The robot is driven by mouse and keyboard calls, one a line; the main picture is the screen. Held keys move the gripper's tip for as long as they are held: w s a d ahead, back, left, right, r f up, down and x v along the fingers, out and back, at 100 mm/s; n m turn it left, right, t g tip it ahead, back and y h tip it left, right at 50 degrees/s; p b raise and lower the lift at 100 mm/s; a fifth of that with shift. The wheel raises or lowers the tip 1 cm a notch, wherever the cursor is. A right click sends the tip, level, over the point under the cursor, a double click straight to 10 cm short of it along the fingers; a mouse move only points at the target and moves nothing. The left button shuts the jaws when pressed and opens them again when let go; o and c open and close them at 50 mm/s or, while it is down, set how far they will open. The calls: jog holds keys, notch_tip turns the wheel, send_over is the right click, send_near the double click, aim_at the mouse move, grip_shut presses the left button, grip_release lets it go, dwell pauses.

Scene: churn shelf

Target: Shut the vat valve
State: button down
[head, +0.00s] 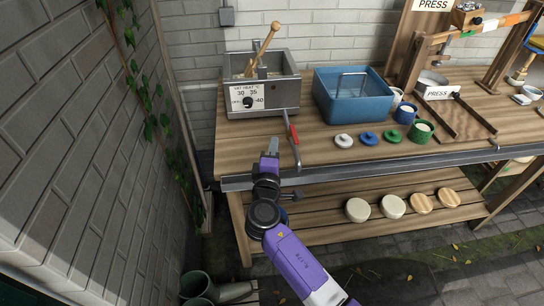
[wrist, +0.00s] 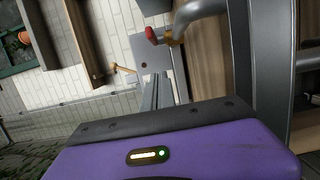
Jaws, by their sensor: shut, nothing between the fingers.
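The steel vat (head: 262,92) stands at the left end of the bench, with a heat dial on its front. The vat valve (head: 293,132) juts out at the vat's lower right front, with a red lever slanting down towards the bench's front edge. In the wrist view a red-ended part (wrist: 151,35) sits beside a brass-coloured fitting and a curved grey pipe (wrist: 198,12), above the fingertips. My gripper (head: 272,146) is shut and empty, just left of the red lever and apart from it. Its closed fingers also show in the wrist view (wrist: 158,92).
A blue tub (head: 353,99) stands right of the vat, with small coloured lids and cups in front. A press (head: 437,88) is farther right. The lower shelf (head: 325,216) holds several round pieces. A brick wall (head: 70,140) closes off the left.

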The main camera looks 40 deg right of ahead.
aim_at(294, 135)
jog(key=shift+s+d+r+p, duration=0.1)
jog(key=shift+s+d+p, duration=0.2)
jog(key=shift+d, duration=0.3)
jog(key=shift+s+d+p, duration=0.15)
jog(key=shift+s+d, duration=0.25)
jog(key=shift+d, duration=0.15)
jog(key=shift+s+d, duration=0.35)
jog(key=shift+d, duration=0.25)
jog(key=shift+s+d, duration=0.1)
